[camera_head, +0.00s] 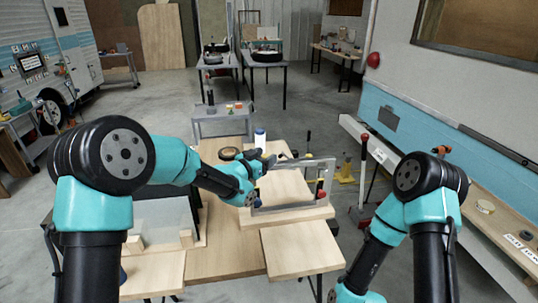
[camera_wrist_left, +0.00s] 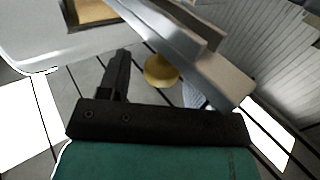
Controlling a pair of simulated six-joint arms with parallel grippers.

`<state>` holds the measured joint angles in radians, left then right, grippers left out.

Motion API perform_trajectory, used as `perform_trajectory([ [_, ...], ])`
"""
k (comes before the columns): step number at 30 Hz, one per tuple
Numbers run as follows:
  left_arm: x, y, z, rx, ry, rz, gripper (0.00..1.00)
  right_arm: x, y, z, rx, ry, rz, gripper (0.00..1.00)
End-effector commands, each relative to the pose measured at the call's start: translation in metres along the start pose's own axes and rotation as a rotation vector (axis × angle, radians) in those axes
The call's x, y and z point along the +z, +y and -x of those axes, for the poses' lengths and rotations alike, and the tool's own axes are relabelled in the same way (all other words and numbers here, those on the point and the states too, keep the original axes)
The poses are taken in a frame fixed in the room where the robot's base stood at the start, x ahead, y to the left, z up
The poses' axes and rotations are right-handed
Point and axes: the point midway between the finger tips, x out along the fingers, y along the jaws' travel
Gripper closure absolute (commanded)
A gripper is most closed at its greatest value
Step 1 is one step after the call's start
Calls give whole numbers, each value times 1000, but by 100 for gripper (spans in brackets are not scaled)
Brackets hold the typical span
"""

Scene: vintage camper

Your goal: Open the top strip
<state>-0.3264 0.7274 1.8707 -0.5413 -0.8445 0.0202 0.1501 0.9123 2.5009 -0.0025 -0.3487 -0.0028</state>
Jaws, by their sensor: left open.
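A grey rectangular frame (camera_head: 331,172) stands upright on a wooden board on the workbench. Its top strip (camera_head: 312,162) runs along the upper edge. Small red and blue parts (camera_head: 320,190) sit at its lower right, with similar ones at its lower left. My left gripper (camera_head: 272,160) is at the upper left of the frame, close to the top strip; I cannot tell whether it touches. In the left wrist view a metal strip (camera_wrist_left: 172,32) crosses ahead of the open left gripper, with a dark finger (camera_wrist_left: 118,75) below it. My right gripper is out of view.
The wooden workbench (camera_head: 223,253) has bare room in front of the frame. A white bottle (camera_head: 260,138) and a round dark-rimmed item (camera_head: 229,153) are behind my left wrist. A grey cart (camera_head: 222,124) stands beyond. A red-based post (camera_head: 365,170) stands to the right.

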Motion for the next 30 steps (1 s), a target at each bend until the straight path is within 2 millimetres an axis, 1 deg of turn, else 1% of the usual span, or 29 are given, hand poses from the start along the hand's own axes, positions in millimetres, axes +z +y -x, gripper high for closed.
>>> perform_trajectory([
  [1, 0, 0, -8, 0, 0, -1, 41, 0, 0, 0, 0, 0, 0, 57],
  [3, 0, 0, -15, 0, 0, -1, 41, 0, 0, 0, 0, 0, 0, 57],
  [6, 0, 0, -21, 0, 0, 0, 41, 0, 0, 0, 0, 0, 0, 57],
  [16, 0, 0, -24, -1, 0, 0, 41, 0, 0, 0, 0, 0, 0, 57],
  [30, 0, 0, -24, -1, -1, 0, 86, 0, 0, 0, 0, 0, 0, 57],
])
